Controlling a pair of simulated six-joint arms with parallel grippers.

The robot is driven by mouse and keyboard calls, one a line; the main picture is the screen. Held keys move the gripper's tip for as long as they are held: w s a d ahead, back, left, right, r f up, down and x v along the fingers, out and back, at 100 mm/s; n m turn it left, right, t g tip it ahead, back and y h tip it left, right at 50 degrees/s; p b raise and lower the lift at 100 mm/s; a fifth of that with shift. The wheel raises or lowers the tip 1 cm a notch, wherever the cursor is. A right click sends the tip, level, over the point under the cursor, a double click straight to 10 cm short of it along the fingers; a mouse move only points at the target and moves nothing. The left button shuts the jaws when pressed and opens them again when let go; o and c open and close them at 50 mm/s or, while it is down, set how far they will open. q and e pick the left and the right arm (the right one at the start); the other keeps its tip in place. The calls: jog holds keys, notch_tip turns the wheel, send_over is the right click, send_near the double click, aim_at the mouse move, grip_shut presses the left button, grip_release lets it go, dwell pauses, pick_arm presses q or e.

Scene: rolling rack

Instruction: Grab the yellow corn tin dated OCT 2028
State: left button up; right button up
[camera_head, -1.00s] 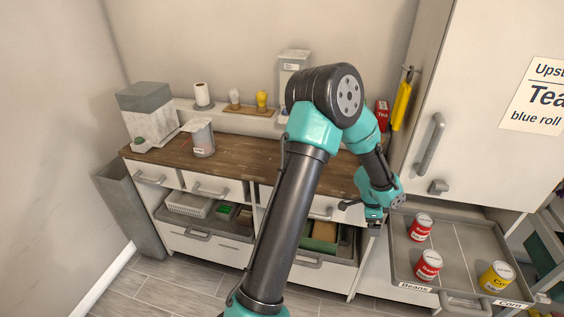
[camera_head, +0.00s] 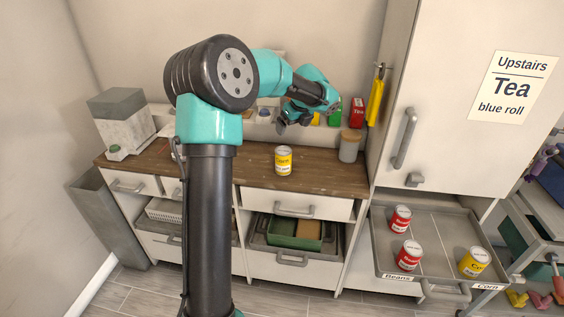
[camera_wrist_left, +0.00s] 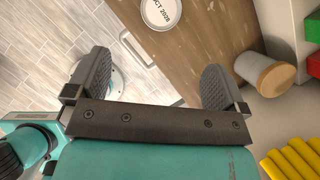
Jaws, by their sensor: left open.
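A yellow corn tin (camera_head: 284,163) stands upright on the wooden counter. In the left wrist view its pale lid (camera_wrist_left: 162,12) reads OCT 2028, partly cut off by the top edge. My left gripper (camera_head: 281,126) hangs above the counter, just above and behind the tin in the head view. Its fingers (camera_wrist_left: 155,80) are wide apart with nothing between them, and the lid shows beyond the fingertips, apart from them. Another yellow corn tin (camera_head: 474,262) stands in the pulled-out drawer at right; its date is unreadable. My right gripper is not in view.
A wooden-lidded jar (camera_head: 350,146) stands right of the tin on the counter (camera_head: 325,180). Red bean tins (camera_head: 401,219) stand in the labelled drawer (camera_head: 435,285). A tall cabinet (camera_head: 420,70) rises at right. An open drawer holds a green box (camera_head: 290,240).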

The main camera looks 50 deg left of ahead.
aim_at(284, 150)
pick_arm(q)
jog(key=x, duration=1.2)
jog(key=shift+f, duration=0.15)
jog(key=shift+x, duration=2.55)
jog(key=shift+w+d, duration=0.1)
jog(key=c, duration=1.2)
jog(key=shift+c, duration=0.3)
